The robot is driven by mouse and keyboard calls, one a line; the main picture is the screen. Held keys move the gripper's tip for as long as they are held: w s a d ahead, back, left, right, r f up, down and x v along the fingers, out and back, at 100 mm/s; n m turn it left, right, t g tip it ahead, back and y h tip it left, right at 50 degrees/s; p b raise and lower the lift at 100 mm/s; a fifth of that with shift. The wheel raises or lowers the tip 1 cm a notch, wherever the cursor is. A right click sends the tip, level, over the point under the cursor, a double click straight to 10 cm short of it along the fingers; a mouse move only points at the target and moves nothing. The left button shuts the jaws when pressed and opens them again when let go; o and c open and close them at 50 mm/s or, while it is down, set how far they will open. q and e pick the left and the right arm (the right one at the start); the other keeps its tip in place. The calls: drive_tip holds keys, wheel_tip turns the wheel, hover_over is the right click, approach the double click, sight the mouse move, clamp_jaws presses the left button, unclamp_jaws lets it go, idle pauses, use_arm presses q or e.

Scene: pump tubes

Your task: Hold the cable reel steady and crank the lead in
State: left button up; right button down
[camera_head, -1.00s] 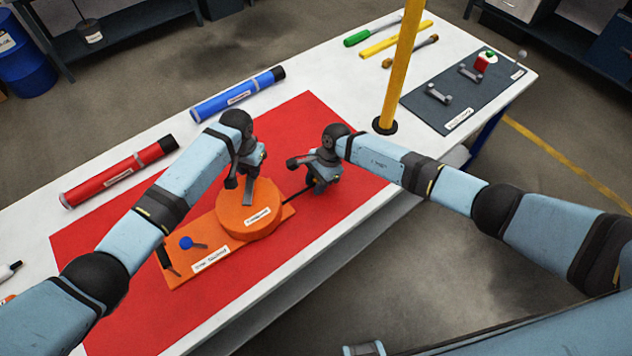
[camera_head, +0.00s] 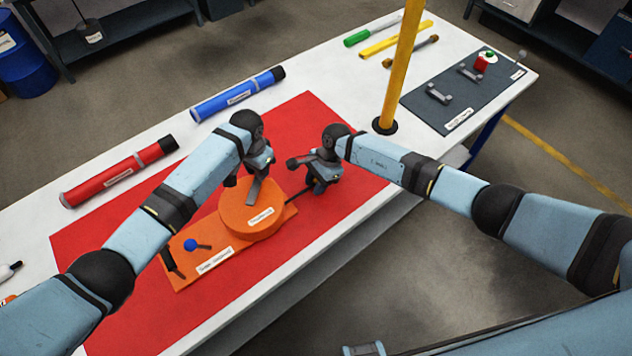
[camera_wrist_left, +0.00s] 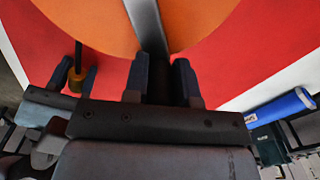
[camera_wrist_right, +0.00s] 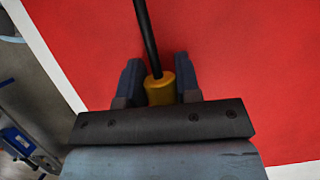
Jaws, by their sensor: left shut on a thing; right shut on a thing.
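The orange cable reel (camera_head: 262,203) sits on its orange base plate (camera_head: 235,262) on the red mat. A grey crank arm (camera_head: 254,191) lies across the reel top. My left gripper (camera_head: 252,172) is above the reel's far side, shut on a dark grip at the crank arm's end; the fingers (camera_wrist_left: 162,80) partly hide the grip. My right gripper (camera_head: 316,185) is beside the reel on the right, shut on the yellow end piece (camera_wrist_right: 160,88) of the black lead (camera_wrist_right: 147,35). The lead runs from the reel to that gripper. A blue knob (camera_head: 190,244) shows on the base.
A red tube (camera_head: 118,173) and a blue tube (camera_head: 237,95) lie behind the mat. A yellow post (camera_head: 399,65) stands right of the mat. A dark mat (camera_head: 465,88) with small parts is at the far right. The red mat's front left is clear.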

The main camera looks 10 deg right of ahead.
use_arm(q)
drive_tip(key=shift+s, duration=0.1)
drive_tip(key=shift+s+d+f+m, duration=0.1)
drive_tip(key=shift+s+d+m, duration=0.2)
drive_tip(key=shift+d+m, duration=0.45)
drive_tip(key=shift+a, duration=0.15)
drive_tip(key=shift+w+r, duration=0.1)
drive_tip(key=shift+r, duration=0.15)
drive_tip(key=o, duration=1.3)
drive_tip(key=shift+r, duration=0.1)
drive_tip(key=shift+a+r, duration=0.1)
drive_tip(key=shift+r, duration=3.35)
